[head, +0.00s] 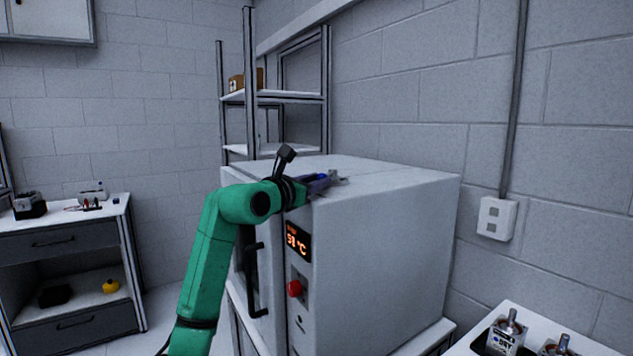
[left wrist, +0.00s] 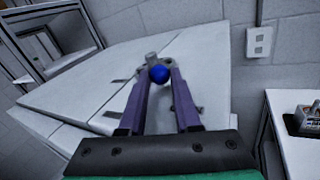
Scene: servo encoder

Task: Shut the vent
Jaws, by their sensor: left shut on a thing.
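The vent is on the top face of the white oven (head: 390,215). Its blue knob (left wrist: 158,75) sits between the tips of my left gripper (left wrist: 160,72), with a small grey metal piece (left wrist: 151,58) just beyond it. My left gripper (head: 325,181) reaches over the oven's front top edge from the left, its purple fingers shut on the blue knob. The fingers partly hide the vent in the head view. Dark slots (left wrist: 118,82) show in the oven top in the left wrist view. I cannot tell how far the vent is open. My right gripper is not in view.
The oven front has a lit temperature display (head: 298,241), a red knob (head: 294,289) and a dark door handle (head: 254,280). A shelf rack (head: 285,96) stands behind. A drawer bench (head: 65,240) is at left, a white table (head: 535,340) at right. The oven top is otherwise clear.

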